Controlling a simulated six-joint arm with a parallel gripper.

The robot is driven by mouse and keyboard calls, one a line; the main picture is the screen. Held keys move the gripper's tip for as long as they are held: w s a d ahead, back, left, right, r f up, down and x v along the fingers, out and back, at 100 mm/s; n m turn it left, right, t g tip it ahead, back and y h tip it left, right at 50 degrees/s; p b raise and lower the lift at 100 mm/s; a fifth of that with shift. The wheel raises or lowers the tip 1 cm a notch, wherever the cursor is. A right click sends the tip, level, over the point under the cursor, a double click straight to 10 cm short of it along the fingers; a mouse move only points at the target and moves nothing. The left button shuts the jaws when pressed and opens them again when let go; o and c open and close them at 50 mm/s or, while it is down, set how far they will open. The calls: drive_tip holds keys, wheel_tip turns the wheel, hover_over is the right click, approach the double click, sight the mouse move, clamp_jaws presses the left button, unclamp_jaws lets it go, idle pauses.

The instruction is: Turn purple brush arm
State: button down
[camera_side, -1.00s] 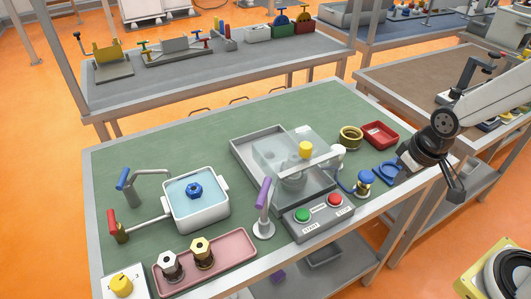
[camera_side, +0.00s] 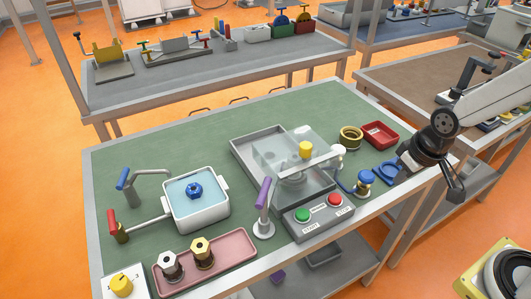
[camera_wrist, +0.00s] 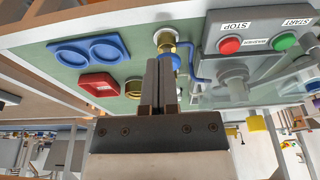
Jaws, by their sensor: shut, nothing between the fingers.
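The purple brush arm (camera_side: 264,193) is a purple handle on a white post with a round base (camera_side: 263,229), near the front edge of the green bench. It leans slightly to the right at the top. I cannot make it out in the wrist view. My gripper (camera_side: 457,189) hangs off the right end of the bench, well apart from the purple arm. In the wrist view my gripper's two fingers (camera_wrist: 160,70) are together with nothing held between them.
A control box with green (camera_side: 302,215) and red buttons (camera_side: 335,200) stands right of the purple arm, before a clear cover with a yellow knob (camera_side: 306,149). A blue-knobbed valve (camera_side: 366,178) and red tray (camera_side: 380,135) lie nearer my gripper. A pink tray (camera_side: 232,260) is at left.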

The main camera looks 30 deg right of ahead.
drive_tip(key=c, duration=0.7)
unclamp_jaws()
drive_tip(key=shift+w+a+r, duration=0.1)
drive_tip(key=shift+o, duration=0.6)
drive_tip(key=shift+w+a+r, duration=0.1)
drive_tip(key=shift+w+a, duration=0.15)
drive_tip(key=m+g+y, duration=0.1)
drive_tip(key=m+y, duration=0.1)
drive_tip(key=m, duration=0.7)
approach(265, 189)
drive_tip(key=shift+w+a+f, duration=0.1)
drive_tip(key=shift+a+f, duration=0.2)
drive_tip(key=shift+f, duration=0.15)
drive_tip(key=shift+f, duration=0.1)
drive_tip(key=shift+x, duration=3.8)
drive_tip(key=shift+d, duration=0.15)
drive_tip(key=shift+c, duration=0.2)
